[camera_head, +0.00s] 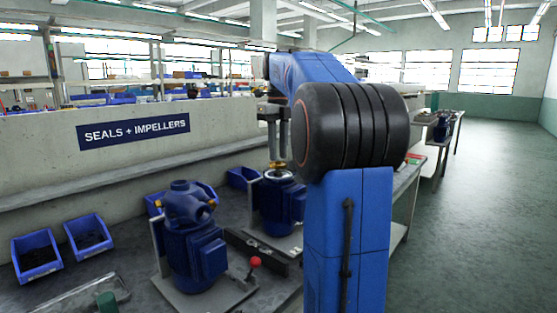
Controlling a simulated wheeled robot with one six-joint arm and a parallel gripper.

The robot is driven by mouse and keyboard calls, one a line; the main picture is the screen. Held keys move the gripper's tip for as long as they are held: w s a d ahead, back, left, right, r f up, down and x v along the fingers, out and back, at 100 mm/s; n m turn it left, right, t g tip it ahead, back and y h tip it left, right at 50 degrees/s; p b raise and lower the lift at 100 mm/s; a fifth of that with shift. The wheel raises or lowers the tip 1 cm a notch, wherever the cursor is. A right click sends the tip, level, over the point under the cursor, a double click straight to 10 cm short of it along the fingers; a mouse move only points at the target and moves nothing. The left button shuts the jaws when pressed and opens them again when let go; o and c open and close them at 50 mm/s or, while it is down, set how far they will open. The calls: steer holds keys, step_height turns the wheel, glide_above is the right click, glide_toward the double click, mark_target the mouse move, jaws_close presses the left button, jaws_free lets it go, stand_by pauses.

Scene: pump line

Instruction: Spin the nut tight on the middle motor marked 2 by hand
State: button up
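A blue motor (281,204) stands on a grey base plate behind my arm, with a silver top ring. I take it for the middle motor, but no number 2 is readable. A small brass-coloured nut (277,168) sits at its top centre. My gripper (277,160) points straight down over this motor, its fingertips right at the nut. I cannot tell whether the fingers touch or clamp it. The motor's right side is partly hidden by my arm.
Another blue motor (196,255) with a pump head on top stands front left. A red-knobbed lever (255,262) rises beside it. Blue bins (37,257) lie at left by a concrete wall with a "SEALS + IMPELLERS" sign (134,131). The floor (480,220) at right is clear.

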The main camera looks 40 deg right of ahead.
steer(key=shift+r, duration=2.25)
